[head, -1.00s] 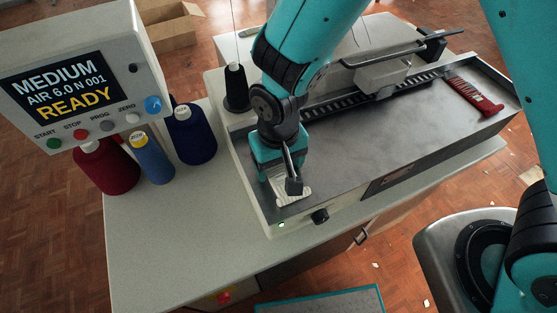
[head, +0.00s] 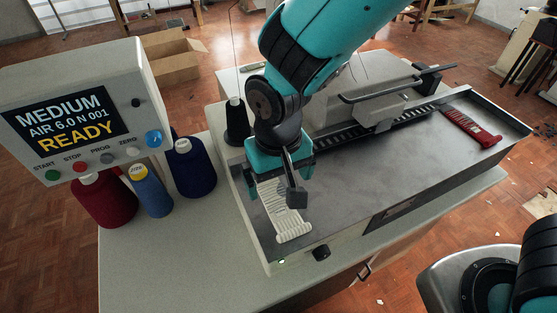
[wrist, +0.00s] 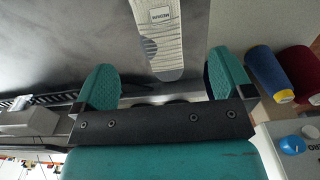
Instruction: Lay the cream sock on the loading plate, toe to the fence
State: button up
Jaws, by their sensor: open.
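The cream sock (head: 294,228) lies flat on the grey metal loading plate (head: 345,190), near its left end. Its ribbed cuff is by the plate's front edge, and the rest runs back under my gripper. In the wrist view the sock (wrist: 165,45) shows a label band reading MEDIUM, and its narrow end points to a rail, which I take for the fence, behind my gripper's fingers. My gripper (wrist: 165,82) is open and empty, its teal fingers on either side of the sock's end and apart from it. In the head view my gripper (head: 284,168) partly hides the sock.
A slotted black rail (head: 400,120) and a carriage stand at the back of the plate. A red tool (head: 470,129) lies at its right end. Red (head: 103,200), blue (head: 151,190) and navy (head: 190,165) thread cones and a READY panel (head: 75,110) stand left.

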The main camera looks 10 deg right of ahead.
jog(key=s+d+r+n+y, duration=0.2)
jog(key=s+d+r, duration=0.3)
jog(key=r, duration=0.2)
jog(key=s+d+r+n+y, duration=0.2)
jog(key=s+d+r, duration=0.3)
jog(key=r, duration=0.3)
jog(key=shift+s, duration=0.2)
